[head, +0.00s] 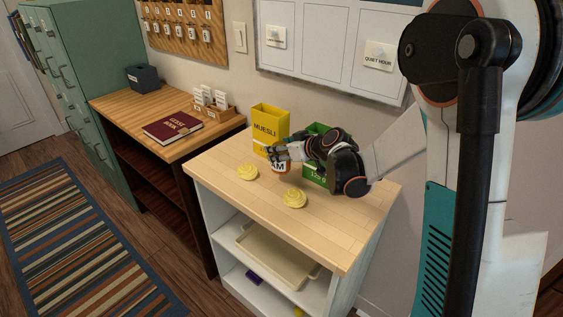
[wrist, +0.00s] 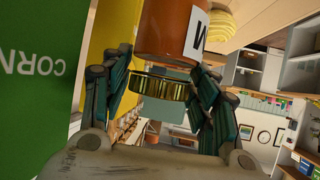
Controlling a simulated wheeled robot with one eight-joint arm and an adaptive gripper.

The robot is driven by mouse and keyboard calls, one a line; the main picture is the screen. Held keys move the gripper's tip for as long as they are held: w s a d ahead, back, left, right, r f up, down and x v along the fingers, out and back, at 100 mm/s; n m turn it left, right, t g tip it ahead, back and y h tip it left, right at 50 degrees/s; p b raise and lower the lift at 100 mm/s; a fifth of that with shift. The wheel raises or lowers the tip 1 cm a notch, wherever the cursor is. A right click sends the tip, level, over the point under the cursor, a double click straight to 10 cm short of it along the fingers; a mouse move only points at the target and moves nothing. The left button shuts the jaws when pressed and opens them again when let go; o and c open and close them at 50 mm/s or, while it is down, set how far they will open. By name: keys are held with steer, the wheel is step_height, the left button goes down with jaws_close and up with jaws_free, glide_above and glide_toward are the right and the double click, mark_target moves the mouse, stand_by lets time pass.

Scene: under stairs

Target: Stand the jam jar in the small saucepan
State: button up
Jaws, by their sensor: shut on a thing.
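The jam jar (head: 281,168), with a white label showing "AM", is at my gripper (head: 277,154) over the light wooden top of the cabinet. In the wrist view the jar (wrist: 168,28) has an orange-brown body and a gold lid (wrist: 160,86). The fingers of my gripper (wrist: 162,80) are closed on either side of the jar at its lid end. I cannot tell whether the jar's base touches the wood. I see no small saucepan in either view.
A yellow muesli box (head: 268,128) stands behind the jar. A green box (head: 314,172) stands close to its right, partly behind my arm. The cabinet top's (head: 325,235) front right is clear.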

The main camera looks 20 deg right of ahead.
steer(key=shift+f+b, duration=0.65)
steer(key=shift+f, duration=1.25)
steer(key=shift+f, duration=0.2)
steer(key=o, duration=1.4)
steer(key=shift+r, duration=0.1)
